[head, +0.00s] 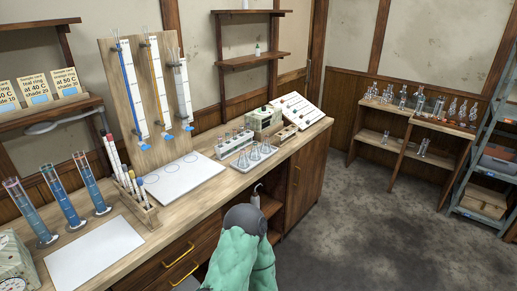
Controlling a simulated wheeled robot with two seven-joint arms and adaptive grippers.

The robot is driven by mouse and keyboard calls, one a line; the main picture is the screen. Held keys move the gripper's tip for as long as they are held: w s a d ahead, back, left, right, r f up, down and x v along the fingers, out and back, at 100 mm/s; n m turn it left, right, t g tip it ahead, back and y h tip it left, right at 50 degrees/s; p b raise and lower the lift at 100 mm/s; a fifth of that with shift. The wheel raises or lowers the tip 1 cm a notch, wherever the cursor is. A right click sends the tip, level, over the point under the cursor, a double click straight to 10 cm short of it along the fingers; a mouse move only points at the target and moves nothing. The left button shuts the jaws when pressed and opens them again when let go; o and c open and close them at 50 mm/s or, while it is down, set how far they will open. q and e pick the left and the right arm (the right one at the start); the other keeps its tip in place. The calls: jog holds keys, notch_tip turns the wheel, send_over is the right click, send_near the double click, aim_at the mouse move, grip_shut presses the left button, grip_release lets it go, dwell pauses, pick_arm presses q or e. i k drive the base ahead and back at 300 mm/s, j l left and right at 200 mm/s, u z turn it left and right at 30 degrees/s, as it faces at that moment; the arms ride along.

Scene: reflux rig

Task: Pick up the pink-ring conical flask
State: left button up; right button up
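Neither of my grippers can be made out in this view.
Measuring cylinders (62,200), a pen rack (135,200) and white sheets (95,255) occupy the bench's left side. A tube board (147,90) stands behind. A green, dark-topped form (240,262) rises at bottom centre. Grey floor (380,220) is open at right.

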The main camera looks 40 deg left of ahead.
aim_at(243, 163)
jog(key=i+u, duration=0.5)
jog(key=i+l+u, duration=0.2)
jog(key=u, duration=0.3)
jog(key=i+l+u, duration=0.35)
jog(key=u, duration=0.15)
jog(key=i+l+u, duration=0.25)
jog(key=l+u, duration=0.25)
jog(key=j, duration=0.1)
